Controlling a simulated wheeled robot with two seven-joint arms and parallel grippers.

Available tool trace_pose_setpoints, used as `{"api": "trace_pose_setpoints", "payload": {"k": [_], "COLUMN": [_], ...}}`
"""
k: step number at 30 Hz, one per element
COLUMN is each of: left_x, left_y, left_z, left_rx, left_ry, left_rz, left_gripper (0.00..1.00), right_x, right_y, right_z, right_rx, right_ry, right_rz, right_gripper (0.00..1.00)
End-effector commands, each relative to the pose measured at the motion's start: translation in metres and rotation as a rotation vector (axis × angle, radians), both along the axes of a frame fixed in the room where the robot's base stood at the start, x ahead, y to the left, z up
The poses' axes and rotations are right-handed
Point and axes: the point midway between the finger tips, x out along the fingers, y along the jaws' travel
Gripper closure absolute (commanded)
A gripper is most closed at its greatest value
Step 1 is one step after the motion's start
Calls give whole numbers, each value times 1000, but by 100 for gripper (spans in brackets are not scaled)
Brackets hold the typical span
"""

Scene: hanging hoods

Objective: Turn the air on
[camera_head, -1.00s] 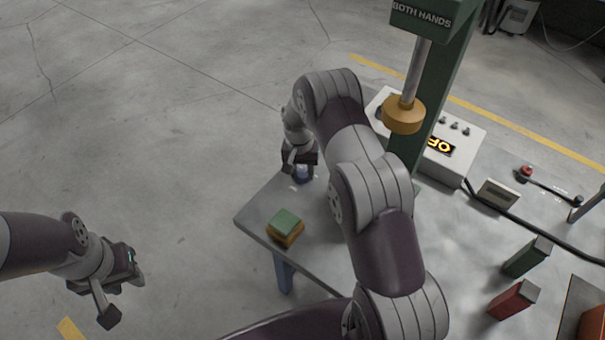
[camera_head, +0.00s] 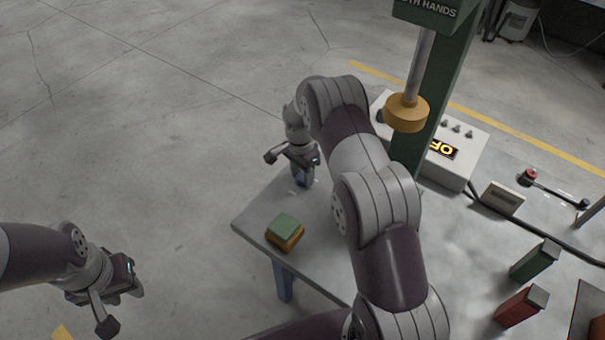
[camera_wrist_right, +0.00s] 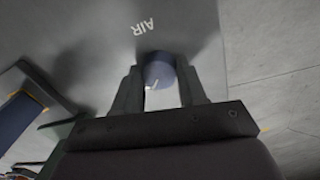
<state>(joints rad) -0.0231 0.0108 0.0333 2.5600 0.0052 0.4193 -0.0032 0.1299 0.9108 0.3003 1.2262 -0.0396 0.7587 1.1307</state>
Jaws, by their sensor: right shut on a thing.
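The air knob is a dark blue round knob (camera_wrist_right: 158,72) with a white mark, in the right wrist view next to the printed word AIR (camera_wrist_right: 143,27). My right gripper (camera_wrist_right: 158,88) has its fingers on both sides of the knob and is shut on it. In the head view the right gripper (camera_head: 302,170) is at the far corner of the grey table (camera_head: 262,212), and it mostly hides the knob there. My left gripper (camera_head: 122,305) is open and empty over the floor at the lower left.
A green and yellow block stack (camera_head: 285,232) sits near the table's left edge. A green press column (camera_head: 432,105) with a yellow ram (camera_head: 406,113) stands behind my right arm. A white control box (camera_head: 452,150) shows an amber display. Red (camera_head: 521,306) and green (camera_head: 535,260) blocks stand at right.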

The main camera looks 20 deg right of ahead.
Motion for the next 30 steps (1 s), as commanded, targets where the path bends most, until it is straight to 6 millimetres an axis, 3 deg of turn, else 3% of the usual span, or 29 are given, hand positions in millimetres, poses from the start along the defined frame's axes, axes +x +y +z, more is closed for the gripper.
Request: {"api": "trace_pose_setpoints", "payload": {"k": [16, 17, 18, 27, 30], "left_x": [0, 0, 0, 0, 0], "left_y": [0, 0, 0, 0, 0], "left_z": [0, -1, 0, -1, -3], "left_rx": [0, 0, 0, 0, 0], "left_ry": [0, 0, 0, 0, 0], "left_rz": [0, 0, 0, 0, 0], "left_gripper": [66, 66, 66, 66, 66], "right_x": [0, 0, 0, 0, 2], "right_y": [0, 0, 0, 0, 0], "right_z": [0, 0, 0, 1, 12], "right_rx": [0, 0, 0, 0, -1], "right_ry": [0, 0, 0, -1, -4], "right_rz": [-21, -21, -21, -20, -19], "right_gripper": [89, 49, 36, 33, 33]}}
